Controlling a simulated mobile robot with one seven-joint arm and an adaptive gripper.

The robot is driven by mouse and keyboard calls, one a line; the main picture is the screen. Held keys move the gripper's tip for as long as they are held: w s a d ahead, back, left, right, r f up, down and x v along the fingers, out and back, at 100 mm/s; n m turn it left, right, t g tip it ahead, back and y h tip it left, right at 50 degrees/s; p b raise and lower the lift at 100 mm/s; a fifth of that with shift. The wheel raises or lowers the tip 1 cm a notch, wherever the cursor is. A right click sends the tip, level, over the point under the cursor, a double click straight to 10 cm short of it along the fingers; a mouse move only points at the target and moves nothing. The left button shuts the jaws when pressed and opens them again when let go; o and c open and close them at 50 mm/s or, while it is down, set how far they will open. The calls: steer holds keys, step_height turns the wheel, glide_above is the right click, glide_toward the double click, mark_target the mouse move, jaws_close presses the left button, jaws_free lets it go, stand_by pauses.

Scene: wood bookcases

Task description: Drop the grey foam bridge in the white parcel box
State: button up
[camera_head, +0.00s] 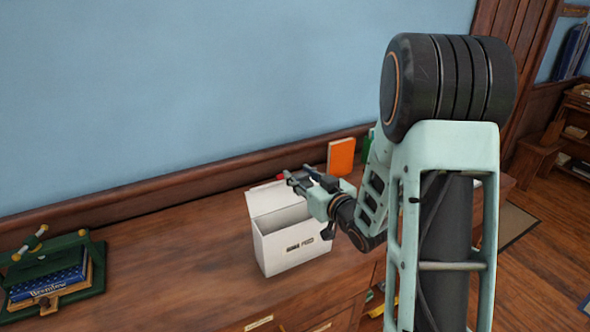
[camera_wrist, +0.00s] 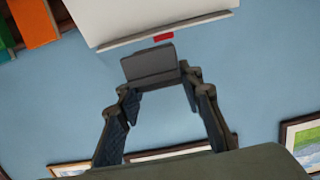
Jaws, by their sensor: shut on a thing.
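The white parcel box (camera_head: 289,253) stands open on the wooden bookcase top, with a raised flap at its back. My gripper (camera_head: 291,178) is above the box's back edge in the head view. In the wrist view my gripper (camera_wrist: 158,88) is shut on the grey foam bridge (camera_wrist: 149,62), which sits between the fingertips. In the head view the bridge is too small to tell from the dark fingers. Part of the white box (camera_wrist: 150,12) shows at the top of the wrist view, beyond the bridge. The bottom of the box is hidden.
An orange book (camera_head: 341,157) and a green one stand against the wall, right of the box. A red thing (camera_head: 282,176) shows behind the box. A green press with books (camera_head: 50,280) is at the far left. The wooden top (camera_head: 175,255) between press and box is clear.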

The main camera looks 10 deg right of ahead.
step_height(320, 180, down, 6)
steer(key=b, duration=0.2)
steer(key=shift+s+b, duration=0.1)
steer(key=shift+b, duration=0.25)
steer(key=o, duration=0.8)
steer(key=shift+r, duration=0.1)
steer(key=shift+o, duration=0.2)
steer(key=v, duration=0.7)
steer(key=shift+s, duration=0.25)
steer(key=shift+d, duration=0.1)
